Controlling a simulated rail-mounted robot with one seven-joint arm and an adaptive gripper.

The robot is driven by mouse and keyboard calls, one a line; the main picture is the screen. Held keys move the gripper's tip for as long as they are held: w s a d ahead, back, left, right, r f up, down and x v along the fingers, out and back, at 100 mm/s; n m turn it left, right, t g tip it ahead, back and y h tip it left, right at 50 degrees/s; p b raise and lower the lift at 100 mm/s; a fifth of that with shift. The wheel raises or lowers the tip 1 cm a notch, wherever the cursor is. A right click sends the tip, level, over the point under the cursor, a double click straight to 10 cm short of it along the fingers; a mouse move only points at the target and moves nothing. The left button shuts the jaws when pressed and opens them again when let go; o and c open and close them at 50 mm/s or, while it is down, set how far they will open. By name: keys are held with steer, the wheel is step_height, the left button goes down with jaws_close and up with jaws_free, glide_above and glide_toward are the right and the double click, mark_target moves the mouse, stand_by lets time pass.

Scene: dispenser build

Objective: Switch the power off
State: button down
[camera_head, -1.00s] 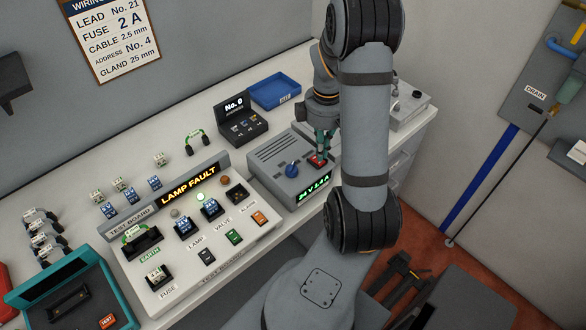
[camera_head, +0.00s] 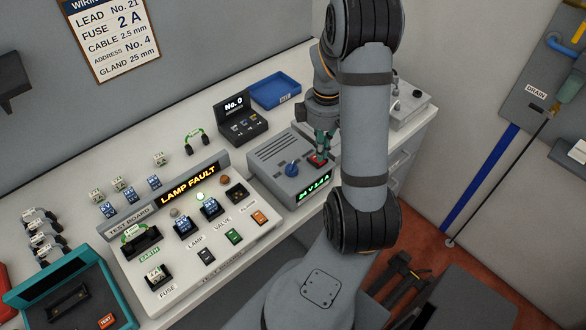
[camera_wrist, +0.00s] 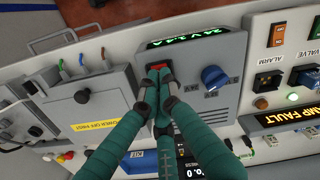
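The power supply (camera_head: 270,165) is a grey box on the bench with a blue knob (camera_head: 292,169), a lit green readout (camera_head: 315,188) and a red switch (camera_head: 317,160). My gripper (camera_head: 322,153) is directly over the red switch, fingertips at or very near it. In the wrist view, my gripper (camera_wrist: 160,78) has its teal fingers brought together with nothing seen between them. The red switch shows just beyond the fingertips (camera_wrist: 158,67), partly hidden by them. The readout is lit green in the wrist view too (camera_wrist: 188,42).
The test board (camera_head: 230,226) with a lit "LAMP FAULT" sign (camera_head: 188,184) stands left of the supply. A grey box labelled "POWER OFF FIRST" (camera_wrist: 82,98) is close on the other side. A blue tray (camera_head: 275,91) and a black "No. 0" unit (camera_head: 240,122) stand behind.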

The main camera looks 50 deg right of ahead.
steer(key=shift+f+b, duration=0.7)
steer(key=shift+f, duration=0.15)
steer(key=shift+r, duration=0.1)
stand_by(0.3)
step_height(320, 180, up, 7)
steer(key=p, duration=0.6)
stand_by(0.3)
step_height(320, 180, down, 7)
steer(key=b, duration=0.6)
steer(key=shift+f, duration=0.2)
steer(key=shift+s+r, duration=0.1)
steer(key=shift+r, duration=0.2)
steer(key=shift+f, duration=0.1)
